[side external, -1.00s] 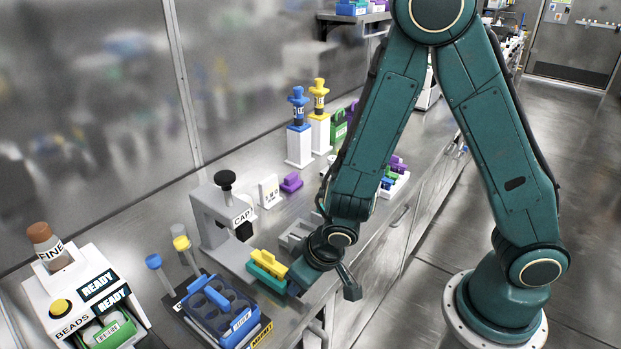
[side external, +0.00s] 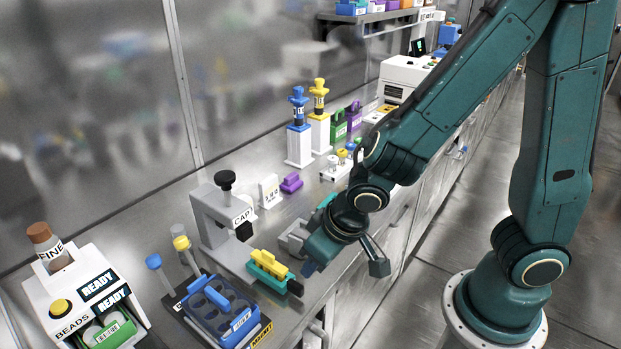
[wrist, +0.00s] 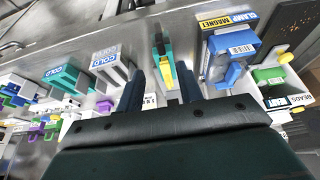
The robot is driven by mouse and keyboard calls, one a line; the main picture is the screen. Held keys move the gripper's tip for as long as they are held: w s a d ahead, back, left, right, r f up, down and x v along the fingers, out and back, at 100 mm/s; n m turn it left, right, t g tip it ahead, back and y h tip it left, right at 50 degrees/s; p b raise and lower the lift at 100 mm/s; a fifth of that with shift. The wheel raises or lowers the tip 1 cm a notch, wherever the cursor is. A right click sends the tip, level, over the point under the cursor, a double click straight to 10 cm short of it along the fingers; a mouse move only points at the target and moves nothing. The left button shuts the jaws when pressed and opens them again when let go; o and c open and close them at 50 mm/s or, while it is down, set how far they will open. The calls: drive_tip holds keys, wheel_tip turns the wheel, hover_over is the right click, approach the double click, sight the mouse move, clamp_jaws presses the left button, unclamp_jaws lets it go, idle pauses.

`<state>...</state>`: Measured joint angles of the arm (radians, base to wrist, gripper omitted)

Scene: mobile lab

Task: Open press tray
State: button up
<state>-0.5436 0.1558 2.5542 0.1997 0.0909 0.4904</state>
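The white press marked CAP (side external: 222,215), with a black knob on top, stands on the bench left of my gripper. At its foot is a green tray-like piece with a yellow ridged part on top (side external: 269,264) and a dark end facing the bench's front edge; I take this to be the press tray. My gripper (side external: 309,267) is just right of it, apart from it in the side view. In the wrist view, the green-and-yellow piece (wrist: 163,50) shows between and beyond the two spread fingers (wrist: 159,74). I see nothing held.
A blue tube rack (side external: 222,305) is left of the tray piece; in the wrist view it carries a CLAMP MAGNET label. A grey COLD block (wrist: 104,64) and a teal COLD block (wrist: 63,77) stand on the other side. The beads unit (side external: 85,300) is at far left.

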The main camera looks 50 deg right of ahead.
drive_tip(key=shift+v, duration=0.95)
drive_tip(key=shift+r, duration=0.1)
drive_tip(key=s+d+r, duration=0.5)
drive_tip(key=r, duration=0.3)
drive_tip(key=s+d+r+t, duration=0.1)
drive_tip(key=s+d+r, duration=0.4)
drive_tip(key=r, duration=0.3)
drive_tip(key=shift+s+d, duration=0.25)
drive_tip(key=shift+d, duration=0.5)
